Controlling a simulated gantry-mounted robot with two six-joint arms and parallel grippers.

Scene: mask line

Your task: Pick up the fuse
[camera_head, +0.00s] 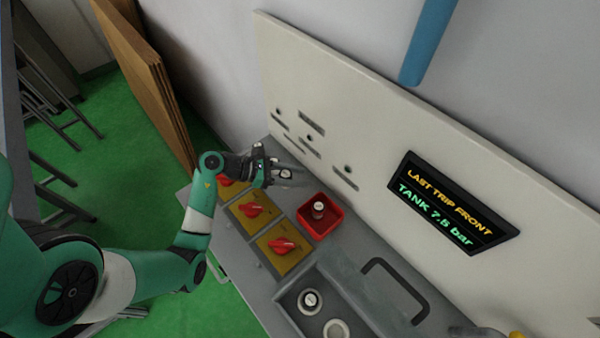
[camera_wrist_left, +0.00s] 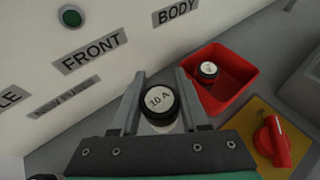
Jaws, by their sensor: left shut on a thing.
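My left gripper (camera_head: 282,172) is over the grey bench near the cream back panel, left of the red bin (camera_head: 342,222). In the left wrist view it is shut on a fuse (camera_wrist_left: 159,99) with a black rim and a white top marked "10 A". The fuse stands upright between the two fingers. A second fuse (camera_head: 318,207) is in the red bin; it also shows in the left wrist view (camera_wrist_left: 208,69). Another fuse-like piece (camera_head: 310,299) sits in the grey tray. My right gripper is not in view.
Red switches on yellow plates (camera_head: 283,245) line the front of the bench. The cream panel (camera_head: 375,125) carries slots, labels such as FRONT and BODY, and a display (camera_head: 452,208) reading "LAST TRIP FRONT, TANK 7.5 bar".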

